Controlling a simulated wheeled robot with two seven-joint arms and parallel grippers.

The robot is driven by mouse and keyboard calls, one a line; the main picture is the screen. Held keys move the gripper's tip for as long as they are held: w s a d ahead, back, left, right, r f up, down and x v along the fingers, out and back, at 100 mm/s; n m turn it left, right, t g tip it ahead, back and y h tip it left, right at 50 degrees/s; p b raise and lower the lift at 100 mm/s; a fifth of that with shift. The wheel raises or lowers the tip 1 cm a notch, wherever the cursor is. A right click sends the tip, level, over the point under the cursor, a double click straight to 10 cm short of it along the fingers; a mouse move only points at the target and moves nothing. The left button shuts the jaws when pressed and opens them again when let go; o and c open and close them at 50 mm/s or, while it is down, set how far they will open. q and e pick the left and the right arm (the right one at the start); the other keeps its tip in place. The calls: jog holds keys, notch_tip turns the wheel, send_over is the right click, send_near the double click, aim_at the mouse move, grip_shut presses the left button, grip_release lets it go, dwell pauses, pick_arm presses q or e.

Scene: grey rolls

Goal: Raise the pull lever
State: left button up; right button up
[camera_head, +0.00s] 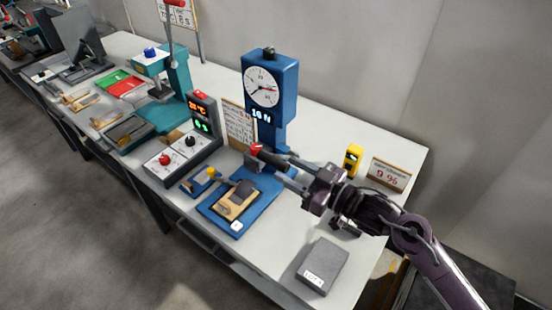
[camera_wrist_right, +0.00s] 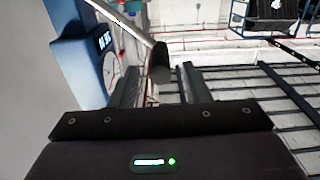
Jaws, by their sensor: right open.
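The blue press (camera_head: 270,85) with a round dial stands at the middle of the bench in the head view, and its blue side also shows at the left of the right wrist view (camera_wrist_right: 78,68). In the wrist view the pull lever is a pale rod (camera_wrist_right: 122,20) ending in a dark grip (camera_wrist_right: 161,62). The grip appears between the fingers of my right gripper (camera_wrist_right: 160,84), which are open. In the head view my right gripper (camera_head: 284,173) reaches in from the right to the dark grip (camera_head: 270,157) in front of the press. Contact cannot be told. My left gripper is out of view.
A grey block (camera_head: 322,262) lies at the front right of the bench. A yellow device (camera_head: 353,158) and a percent sign (camera_head: 389,175) stand behind my right arm. A control box (camera_head: 180,155) and a teal machine (camera_head: 170,75) stand to the left.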

aim_at(263, 156)
jog(key=x, duration=0.4)
jog(key=shift+a+p, duration=0.15)
jog(key=shift+p, duration=0.25)
grip_shut()
